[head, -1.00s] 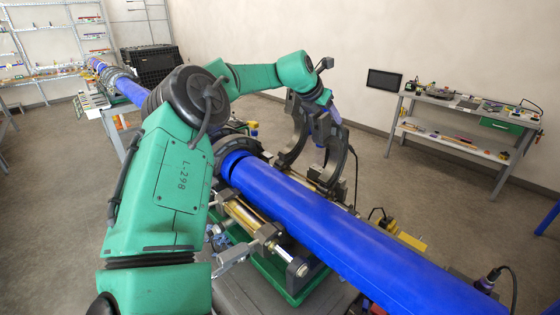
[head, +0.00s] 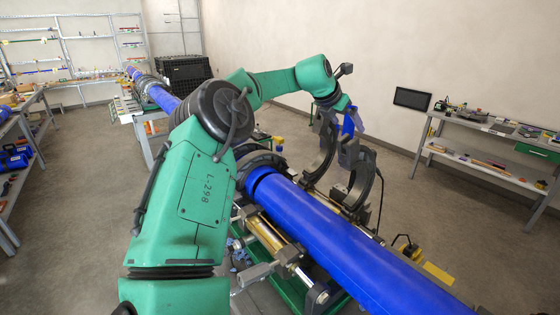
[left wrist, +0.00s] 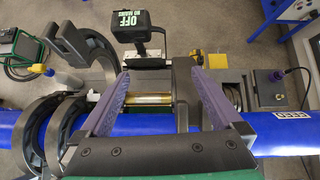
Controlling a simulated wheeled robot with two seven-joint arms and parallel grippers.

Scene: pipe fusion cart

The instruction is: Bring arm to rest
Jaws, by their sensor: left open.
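My left arm, green with dark joints, reaches across the pipe fusion cart in the head view. My left gripper (head: 350,122) is at the far side of the cart, beside the raised dark clamp halves (head: 325,150). In the left wrist view my left gripper (left wrist: 158,95) has its two purple fingers wide apart with nothing held between them. The blue pipe (head: 330,235) lies in the cart's clamps; it also shows in the left wrist view (left wrist: 285,133). A brass-coloured cylinder (left wrist: 137,99) shows between the fingers, below them. My right gripper is not in view.
A black box marked OFF (left wrist: 130,25) stands near the fingers in the left wrist view. A grey workbench (head: 490,140) with a monitor (head: 412,99) is at the right. Shelves (head: 85,50) and a dark crate (head: 188,78) stand at the back. Open floor lies between cart and workbench.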

